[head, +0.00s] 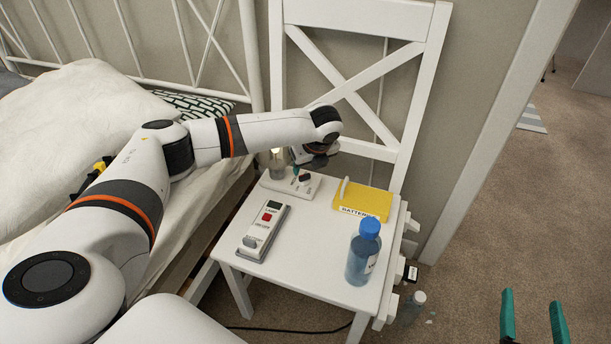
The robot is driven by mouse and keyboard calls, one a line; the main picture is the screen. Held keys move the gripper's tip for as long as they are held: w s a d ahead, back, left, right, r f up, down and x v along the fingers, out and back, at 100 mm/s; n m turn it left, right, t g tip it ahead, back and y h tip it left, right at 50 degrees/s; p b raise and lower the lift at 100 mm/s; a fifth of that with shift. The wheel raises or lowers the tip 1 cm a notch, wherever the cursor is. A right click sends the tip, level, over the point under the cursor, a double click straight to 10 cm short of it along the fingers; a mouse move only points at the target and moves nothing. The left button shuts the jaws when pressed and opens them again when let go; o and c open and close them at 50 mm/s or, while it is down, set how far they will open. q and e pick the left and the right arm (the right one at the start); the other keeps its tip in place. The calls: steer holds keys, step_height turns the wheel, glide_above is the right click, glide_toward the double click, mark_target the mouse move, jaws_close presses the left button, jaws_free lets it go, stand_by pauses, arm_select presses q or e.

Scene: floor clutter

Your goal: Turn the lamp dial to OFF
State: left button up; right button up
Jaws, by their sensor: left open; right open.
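My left arm reaches in from the left over the white chair seat. Its gripper (299,172) is mostly hidden under the wrist, with a teal fingertip just above a small white base (277,185) at the back of the seat. A small dark knob (305,178), possibly the lamp dial, shows on this base beside the fingertip. I cannot tell whether they touch, nor read the dial's setting. A greyish, shiny object (278,160) stands behind the base, partly covered by my arm. My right gripper (533,322) is open and empty at the bottom right, over the carpet.
The white chair seat (315,258) also holds a white device (258,240) with a screen and red button, a yellow battery box (362,202) and a blue-capped bottle (363,258). A bottle (411,308) is on the floor. The bed (70,130) is left; open carpet is right.

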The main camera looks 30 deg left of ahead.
mark_target(305, 175)
arm_select(q)
steer(key=b+x, duration=0.1)
steer(key=x, duration=0.3)
steer(key=shift+w+f, duration=0.1)
steer(key=shift+f, duration=0.25)
steer(key=shift+w+a+f+b, duration=0.1)
steer(key=shift+a+f+b, duration=0.15)
steer(key=shift+b, duration=0.1)
arm_select(e)
step_height(305, 175, up, 7)
steer(key=s+t+y, duration=0.1)
steer(key=t, duration=0.4)
steer(key=shift+s+a+r+t+y, duration=0.15)
steer(key=shift+s+a+t+y, duration=0.15)
steer(key=shift+s+a+y, duration=0.1)
arm_select(q)
steer(key=shift+c, duration=0.5)
steer(key=c, duration=0.9)
arm_select(e)
steer(key=shift+w, duration=0.1)
